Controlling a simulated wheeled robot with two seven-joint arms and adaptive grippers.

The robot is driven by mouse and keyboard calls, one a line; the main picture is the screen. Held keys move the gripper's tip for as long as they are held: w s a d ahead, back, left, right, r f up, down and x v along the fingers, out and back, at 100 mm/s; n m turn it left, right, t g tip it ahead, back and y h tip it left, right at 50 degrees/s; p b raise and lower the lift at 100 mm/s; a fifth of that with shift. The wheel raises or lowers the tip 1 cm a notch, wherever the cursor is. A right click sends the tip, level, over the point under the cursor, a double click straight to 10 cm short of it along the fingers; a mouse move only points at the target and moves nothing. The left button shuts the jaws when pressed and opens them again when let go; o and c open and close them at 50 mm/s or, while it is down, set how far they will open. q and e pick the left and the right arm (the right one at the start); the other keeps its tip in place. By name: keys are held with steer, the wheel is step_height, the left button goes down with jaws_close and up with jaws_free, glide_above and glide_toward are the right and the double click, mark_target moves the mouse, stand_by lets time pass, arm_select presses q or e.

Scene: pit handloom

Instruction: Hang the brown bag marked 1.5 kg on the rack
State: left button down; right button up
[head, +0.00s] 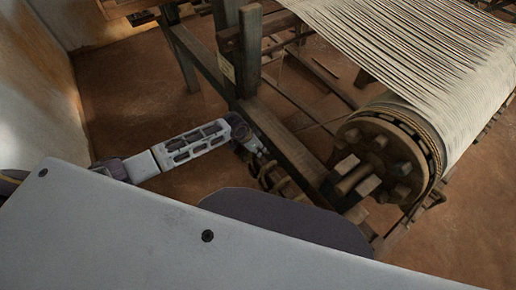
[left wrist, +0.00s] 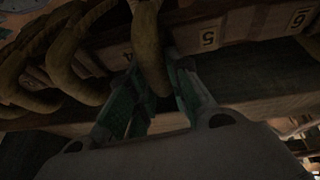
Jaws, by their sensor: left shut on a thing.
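My left gripper (head: 262,154) reaches in from the left to the side of the loom, by some small brown things (head: 272,180) low along a beam. In the left wrist view the fingers of my left gripper (left wrist: 155,78) are shut on a thick brown loop (left wrist: 149,45), which passes down between them. I cannot read a 1.5 kg mark on it, nor tell whether it is part of a bag. A wooden rail (left wrist: 235,28) behind it carries pale number tags, with 5 and 6 readable. I cannot tell whether this rail is the rack. My right gripper is out of view.
More thick brown loops (left wrist: 60,50) crowd the left of the wrist view. The loom's wooden post (head: 250,50) stands just beyond the gripper. A wooden drum (head: 385,150) with pale warp threads (head: 420,50) is to the right. Earthen floor (head: 130,85) is clear at left.

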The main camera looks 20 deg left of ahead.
arm_select(q)
steer(key=shift+d+f, duration=0.1)
stand_by(0.9)
steer(key=c, duration=1.3)
jaws_free()
steer(key=shift+f, duration=0.1)
steer(key=shift+o, duration=0.2)
steer(key=shift+s+f, duration=0.15)
steer(key=shift+v, duration=1)
steer(key=v, duration=1)
steer(key=shift+r+p, duration=0.3)
steer(key=shift+p, duration=0.05)
